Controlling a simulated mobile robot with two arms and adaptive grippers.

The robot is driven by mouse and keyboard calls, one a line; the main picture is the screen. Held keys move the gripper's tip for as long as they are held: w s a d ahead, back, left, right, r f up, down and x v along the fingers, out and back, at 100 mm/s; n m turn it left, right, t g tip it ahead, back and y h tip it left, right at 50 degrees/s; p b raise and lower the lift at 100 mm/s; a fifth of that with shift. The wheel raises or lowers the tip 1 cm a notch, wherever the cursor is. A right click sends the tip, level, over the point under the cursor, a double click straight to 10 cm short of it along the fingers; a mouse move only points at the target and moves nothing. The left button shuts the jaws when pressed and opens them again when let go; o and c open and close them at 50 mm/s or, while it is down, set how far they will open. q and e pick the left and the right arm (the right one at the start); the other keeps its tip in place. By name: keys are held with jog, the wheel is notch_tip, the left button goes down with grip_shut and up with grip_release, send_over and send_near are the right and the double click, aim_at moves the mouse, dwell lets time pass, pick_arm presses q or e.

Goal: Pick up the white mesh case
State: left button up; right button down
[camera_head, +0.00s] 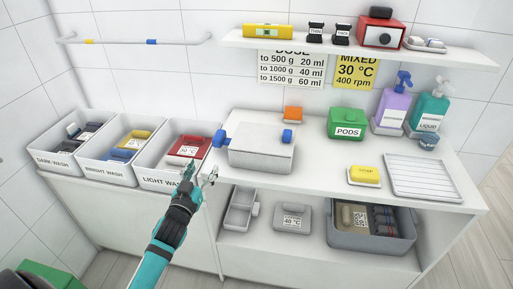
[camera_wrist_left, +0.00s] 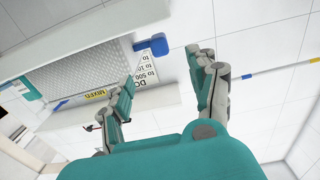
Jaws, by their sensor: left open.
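The white mesh case (camera_head: 262,155) sits on the counter, right of the light wash bin. It has a blue knob (camera_head: 220,138) at its left end and a blue tab (camera_head: 287,136) on the right. In the left wrist view its mesh face (camera_wrist_left: 85,65) shows at upper left, with a blue knob (camera_wrist_left: 152,45) beyond the fingertips. My left gripper (camera_head: 201,173) is open and empty, in front and to the left of the case, apart from it. It also shows in the left wrist view (camera_wrist_left: 162,64). My right gripper is not in view.
Wash bins (camera_head: 175,165) stand left of the case. A green pods box (camera_head: 346,124), a yellow soap bar (camera_head: 365,175) and a drying rack (camera_head: 425,178) are to the right. An orange block (camera_head: 293,113) lies behind. A wall shelf (camera_head: 360,47) hangs above.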

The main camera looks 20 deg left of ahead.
aim_at(216, 143)
pick_arm(q)
jog(key=x, duration=0.6)
jog(key=shift+w, duration=0.35)
jog(key=shift+p+x, duration=0.6)
jog(key=shift+x, duration=2.1)
jog(key=shift+r, duration=0.2)
jog(key=shift+c, duration=0.3)
grip_shut()
